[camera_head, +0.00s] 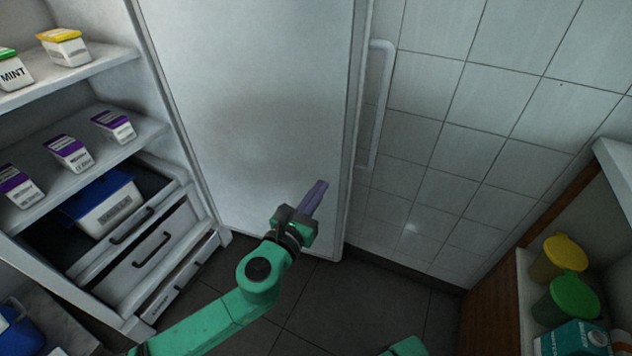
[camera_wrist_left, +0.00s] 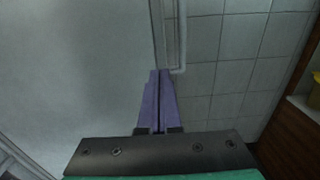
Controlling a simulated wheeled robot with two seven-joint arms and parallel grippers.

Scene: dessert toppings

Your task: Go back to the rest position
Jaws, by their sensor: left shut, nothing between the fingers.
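My left gripper (camera_head: 320,186) has purple fingers pressed together with nothing between them. In the head view it is in front of the open fridge door (camera_head: 250,100), near the door's lower right part. I cannot tell how far it is from the door. In the left wrist view the closed fingers (camera_wrist_left: 158,75) point toward the door's edge and its handle (camera_wrist_left: 178,40). A small green piece of my own body shows at the bottom edge of the head view. My right gripper is not in view.
The fridge shelves at left hold a mint tub (camera_head: 14,70), a yellow-lidded tub (camera_head: 65,48) and several purple-lidded tubs (camera_head: 68,152). An open drawer holds a blue-lidded box (camera_head: 105,205). At right, a shelf holds a yellow-lidded container (camera_head: 563,254), a green-lidded one (camera_head: 572,297) and a teal carton (camera_head: 575,340).

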